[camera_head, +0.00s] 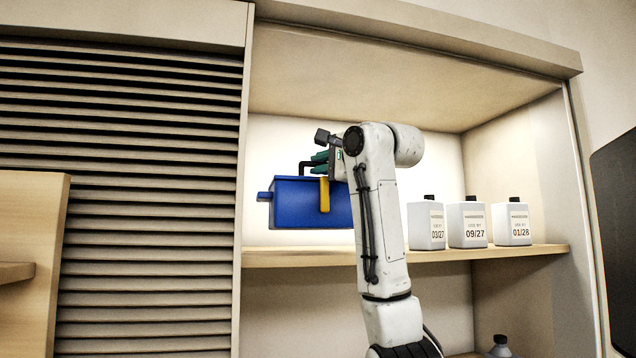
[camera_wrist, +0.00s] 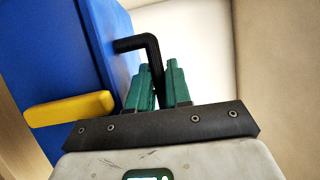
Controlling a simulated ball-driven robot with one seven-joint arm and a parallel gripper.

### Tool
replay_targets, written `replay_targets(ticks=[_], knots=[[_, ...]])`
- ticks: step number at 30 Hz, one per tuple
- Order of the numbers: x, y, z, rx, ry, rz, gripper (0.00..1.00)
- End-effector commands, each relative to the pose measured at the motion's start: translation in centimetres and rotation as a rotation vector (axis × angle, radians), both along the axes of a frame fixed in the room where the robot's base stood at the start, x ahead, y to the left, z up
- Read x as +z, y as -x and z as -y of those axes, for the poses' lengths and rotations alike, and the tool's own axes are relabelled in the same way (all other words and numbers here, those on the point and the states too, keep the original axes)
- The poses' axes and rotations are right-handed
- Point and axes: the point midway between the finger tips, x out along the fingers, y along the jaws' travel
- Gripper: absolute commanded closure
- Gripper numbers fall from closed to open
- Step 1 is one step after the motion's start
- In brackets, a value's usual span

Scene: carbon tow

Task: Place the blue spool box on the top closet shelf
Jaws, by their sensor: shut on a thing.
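The blue spool box (camera_head: 298,205) with a yellow latch (camera_head: 324,194) hangs in the closet opening, to the left of my white arm. It looks held above the level of the top closet shelf (camera_head: 300,257); whether its underside touches the shelf is hard to tell. My gripper (camera_head: 318,163) has green fingers shut on the box's black handle. In the wrist view, the green fingers of my gripper (camera_wrist: 164,84) close around the bent black handle (camera_wrist: 142,46), with the blue box (camera_wrist: 60,60) on the left. My arm hides the box's right end.
Three white bottles (camera_head: 468,226) with date labels stand on the right part of the shelf. A slatted shutter (camera_head: 150,190) borders the opening at left. Another bottle (camera_head: 499,347) stands below. The shelf's left part looks clear.

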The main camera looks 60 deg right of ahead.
Motion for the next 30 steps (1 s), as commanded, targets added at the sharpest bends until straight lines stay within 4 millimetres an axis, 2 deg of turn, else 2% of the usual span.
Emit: replay_targets(ticks=[9, 15, 25, 26, 30], knots=[[-2.2, -1.6, 1.0, -0.001, 0.002, -0.001, 1.00], [-4.3, -1.4, 1.0, -0.003, 0.002, 0.000, 1.00], [-5.1, -1.5, 0.9, -0.002, 0.001, 0.000, 1.00], [-5.2, -1.5, 0.9, -0.002, -0.001, -0.001, 0.79], [-5.2, -1.5, 0.9, -0.002, -0.001, -0.001, 0.65]])
